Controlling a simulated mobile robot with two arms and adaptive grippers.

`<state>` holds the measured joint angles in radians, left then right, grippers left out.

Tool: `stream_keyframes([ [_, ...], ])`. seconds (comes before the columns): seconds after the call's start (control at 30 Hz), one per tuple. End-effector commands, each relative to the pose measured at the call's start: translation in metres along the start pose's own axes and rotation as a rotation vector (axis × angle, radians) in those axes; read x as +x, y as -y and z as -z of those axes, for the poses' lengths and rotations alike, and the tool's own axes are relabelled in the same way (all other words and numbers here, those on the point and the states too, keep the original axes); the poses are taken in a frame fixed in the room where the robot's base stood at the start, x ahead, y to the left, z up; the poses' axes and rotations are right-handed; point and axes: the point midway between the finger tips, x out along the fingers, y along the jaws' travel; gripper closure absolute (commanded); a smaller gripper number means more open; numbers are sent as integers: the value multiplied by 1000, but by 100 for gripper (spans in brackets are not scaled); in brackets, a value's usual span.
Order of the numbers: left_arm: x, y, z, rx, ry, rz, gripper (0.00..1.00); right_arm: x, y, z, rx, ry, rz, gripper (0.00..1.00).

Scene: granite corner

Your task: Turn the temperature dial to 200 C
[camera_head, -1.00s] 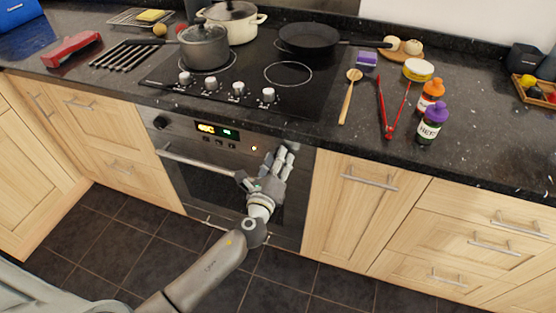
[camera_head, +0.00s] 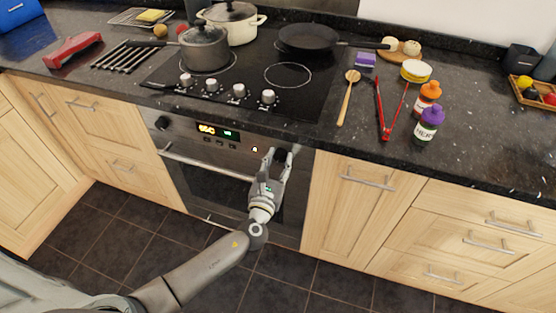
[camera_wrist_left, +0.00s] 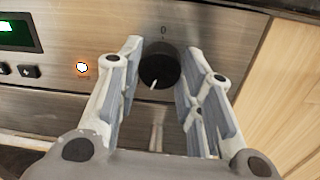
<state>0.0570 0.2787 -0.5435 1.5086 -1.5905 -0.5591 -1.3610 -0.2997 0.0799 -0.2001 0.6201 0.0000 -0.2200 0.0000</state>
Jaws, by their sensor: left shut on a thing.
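The temperature dial is a round black knob (camera_wrist_left: 160,65) with a white pointer mark, at the right end of the steel oven panel. Its pointer aims down and slightly left in the left wrist view, away from the 0 printed above. My left gripper (camera_head: 281,153) is shut on the knob, with its fingers on either side; it also shows in the left wrist view (camera_wrist_left: 160,75). The oven (camera_head: 215,185) has a lit display (camera_head: 217,131), too small to read surely. In the head view the gripper partly hides the dial. My right gripper is not in view.
Another black knob (camera_head: 162,123) sits at the panel's left end. The oven door handle (camera_head: 205,165) runs below the panel. The worktop edge overhangs above, and a wooden cupboard (camera_head: 345,210) stands to the right. Pots and a pan (camera_head: 308,37) stand on the hob.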

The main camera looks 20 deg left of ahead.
Motion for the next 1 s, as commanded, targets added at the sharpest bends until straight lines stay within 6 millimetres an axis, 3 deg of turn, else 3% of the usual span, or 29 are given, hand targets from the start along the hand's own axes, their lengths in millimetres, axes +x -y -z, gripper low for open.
stream_keyframes([
  [0.4, 0, 0, 1, 186, 9, 4, 89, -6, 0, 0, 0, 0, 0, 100],
  [0.97, -1, 0, 2, 210, 10, 4, 89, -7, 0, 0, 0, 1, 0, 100],
  [1.0, -1, 0, 2, 210, 10, 4, 60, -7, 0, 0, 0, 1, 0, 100],
])
